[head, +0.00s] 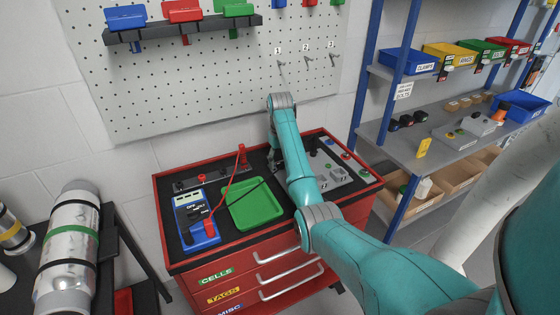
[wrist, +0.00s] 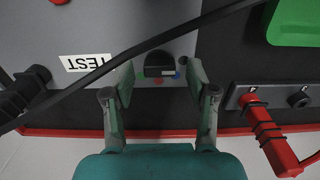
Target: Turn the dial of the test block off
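The test block (wrist: 75,25) is a grey panel with a white TEST label (wrist: 85,62), seen upside down in the wrist view. Its black dial (wrist: 159,60) sits near the block's edge, with small coloured marks beside it. My gripper (wrist: 161,82) is open, with one finger on each side of the dial. I see gaps between the fingers and the dial; the depth is hard to tell. In the head view my gripper (head: 275,160) is low over the red cabinet's top, and my arm hides the dial. A grey panel (head: 335,170) shows to its right.
A black cable (wrist: 130,60) crosses the wrist view close to the dial. A terminal strip with a red plug (wrist: 268,135) is at right. On the cabinet are a green tray (head: 253,205) and a blue meter (head: 197,217) with a red lead. A pegboard (head: 200,80) stands behind.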

